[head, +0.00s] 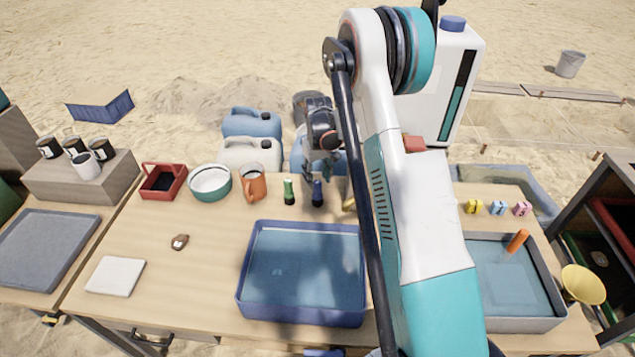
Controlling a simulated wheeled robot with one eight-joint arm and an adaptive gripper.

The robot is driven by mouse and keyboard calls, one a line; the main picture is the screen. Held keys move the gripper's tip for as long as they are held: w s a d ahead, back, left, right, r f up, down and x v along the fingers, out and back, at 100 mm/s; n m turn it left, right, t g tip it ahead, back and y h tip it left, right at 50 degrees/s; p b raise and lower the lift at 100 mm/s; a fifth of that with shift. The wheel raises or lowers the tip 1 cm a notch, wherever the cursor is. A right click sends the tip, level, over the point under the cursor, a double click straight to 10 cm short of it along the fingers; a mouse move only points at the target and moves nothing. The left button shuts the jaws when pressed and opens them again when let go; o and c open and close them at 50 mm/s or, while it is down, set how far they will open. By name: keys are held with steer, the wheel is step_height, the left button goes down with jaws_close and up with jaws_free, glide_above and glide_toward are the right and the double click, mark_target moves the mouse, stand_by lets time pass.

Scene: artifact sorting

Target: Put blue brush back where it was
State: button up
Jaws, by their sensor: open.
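A small blue item that looks like the blue brush (317,195) stands upright at the back of the wooden table. A similar green one (289,193) stands just left of it. My gripper (324,172) is open, with its fingers just above the blue brush's top. I cannot tell whether the fingers touch the brush or are around its tip. My arm hides part of the table to the right of the brush.
A blue water tray (243,280) lies in front of the brushes. A grey water tray (548,270) is at right.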

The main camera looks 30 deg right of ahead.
step_height(320, 180, up, 7)
steer(key=shift+f+p, duration=0.15)
steer(key=shift+p, duration=0.7)
steer(key=s+a+r+t, duration=0.2)
steer(key=s+a+r, duration=0.4)
steer(key=r, duration=0.4)
steer(key=s+a+r+t, duration=0.1)
steer(key=s+a+r, duration=0.5)
steer(key=r, duration=0.4)
steer(key=s+a+r+t, duration=0.1)
steer(key=s+a+t, duration=0.1)
steer(key=s, duration=0.7)
steer(key=s+a+r+t, duration=0.2)
steer(key=s+a, duration=0.3)
steer(key=s, duration=0.4)
steer(key=shift+s+a+n, duration=0.2)
steer(key=shift+s+n, duration=0.15)
steer(key=shift+n, duration=0.05)
steer(key=shift+r, duration=0.1)
